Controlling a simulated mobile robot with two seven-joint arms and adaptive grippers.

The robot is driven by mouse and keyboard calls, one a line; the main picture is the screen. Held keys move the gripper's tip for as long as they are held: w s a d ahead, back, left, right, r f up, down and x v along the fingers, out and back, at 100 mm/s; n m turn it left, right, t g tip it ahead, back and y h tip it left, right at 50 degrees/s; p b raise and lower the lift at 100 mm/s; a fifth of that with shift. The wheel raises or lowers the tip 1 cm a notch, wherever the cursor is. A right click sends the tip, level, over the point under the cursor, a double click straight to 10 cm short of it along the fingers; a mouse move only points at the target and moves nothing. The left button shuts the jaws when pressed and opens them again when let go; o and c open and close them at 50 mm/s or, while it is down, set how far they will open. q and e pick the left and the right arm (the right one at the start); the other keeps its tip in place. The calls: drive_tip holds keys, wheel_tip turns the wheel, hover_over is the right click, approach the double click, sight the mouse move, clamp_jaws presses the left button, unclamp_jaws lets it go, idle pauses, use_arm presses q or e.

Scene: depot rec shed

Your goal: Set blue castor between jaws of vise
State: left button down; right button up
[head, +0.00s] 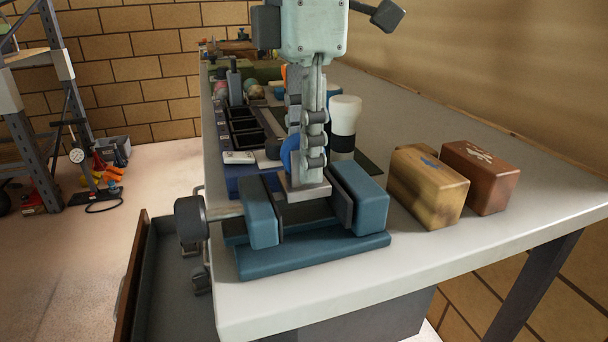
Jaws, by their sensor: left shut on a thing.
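The vise (310,259) is teal-blue and sits at the near end of the grey bench, with its handle knob at the left. Its left jaw (261,213) and right jaw (360,194) stand apart with a dark gap between them. My left gripper (306,160) points down over the vise and is shut on the blue castor (289,156). The castor's blue wheel shows left of the fingers, and its pale metal plate faces down at the gap between the jaws. I cannot tell whether the plate touches the jaws. The fingers hide part of the castor. My right gripper is out of view.
A tan block (428,187) and a red-brown block (480,176) sit right of the vise. A white cup-like cylinder (344,118) with a dark band stands behind it. Dark bins (245,135) line the bench's left side. An open drawer (168,275) hangs below left.

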use_arm(q)
wheel_tip(320, 180, down, 4)
drive_tip(key=shift+r, duration=0.25)
drive_tip(key=shift+f, duration=0.1)
use_arm(e)
drive_tip(key=shift+f, duration=0.35)
use_arm(q)
drive_tip(key=c, duration=1.6)
unclamp_jaws()
drive_tip(key=shift+f, duration=0.1)
drive_tip(key=o, duration=0.4)
use_arm(e)
drive_tip(key=shift+w+a+r, duration=0.1)
drive_tip(key=shift+w+r, duration=0.15)
drive_tip(key=shift+r, duration=0.25)
